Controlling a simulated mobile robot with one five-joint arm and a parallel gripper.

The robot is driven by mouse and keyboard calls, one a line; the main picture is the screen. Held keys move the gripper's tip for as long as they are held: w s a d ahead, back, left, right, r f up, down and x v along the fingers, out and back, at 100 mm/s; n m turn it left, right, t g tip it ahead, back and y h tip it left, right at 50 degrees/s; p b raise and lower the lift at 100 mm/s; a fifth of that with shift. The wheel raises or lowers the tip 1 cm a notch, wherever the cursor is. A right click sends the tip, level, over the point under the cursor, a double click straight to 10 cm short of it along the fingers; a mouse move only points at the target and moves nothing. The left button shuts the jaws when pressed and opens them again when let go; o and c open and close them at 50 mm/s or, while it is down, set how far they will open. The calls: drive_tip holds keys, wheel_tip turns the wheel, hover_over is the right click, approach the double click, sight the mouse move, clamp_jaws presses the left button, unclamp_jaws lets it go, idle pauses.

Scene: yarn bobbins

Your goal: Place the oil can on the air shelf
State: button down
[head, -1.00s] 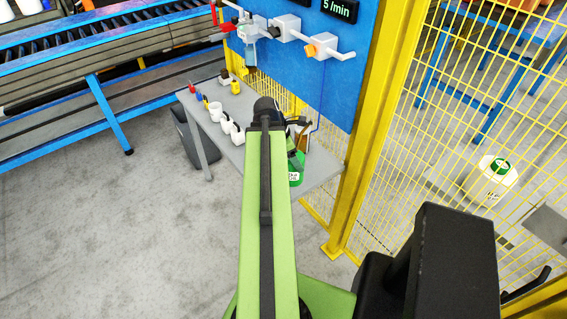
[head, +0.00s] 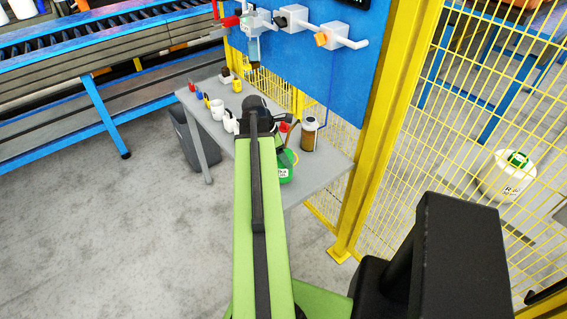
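A grey shelf table (head: 325,172) stands below a blue panel with air fittings (head: 290,50). A brown container with a pale lid and a thin dark spout (head: 309,136), which looks like the oil can, stands upright on its right part. My green arm (head: 258,220) reaches forward over the table's front edge. Its far end covers the middle of the tabletop.
A green labelled container (head: 285,167) sits right beside my arm, partly covered. White cups (head: 217,109) and small coloured items line the table's left side. A yellow post (head: 385,130) and mesh fence stand right. A dark bin (head: 190,138) is under the table.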

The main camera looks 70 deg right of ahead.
wheel_tip(320, 180, down, 3)
drive_tip(key=shift+s+d+f+b, duration=0.1)
drive_tip(key=shift+f+b, duration=0.05)
drive_tip(key=shift+b, duration=0.85)
drive_tip(key=shift+r, duration=0.25)
drive_tip(key=shift+f, duration=0.25)
drive_tip(key=shift+c, duration=0.9)
unclamp_jaws()
drive_tip(key=shift+r, duration=0.1)
drive_tip(key=p+v, duration=1.1)
drive_tip(key=v, duration=0.1)
drive_tip(key=shift+r+p, duration=0.2)
drive_tip(key=shift+p, duration=0.15)
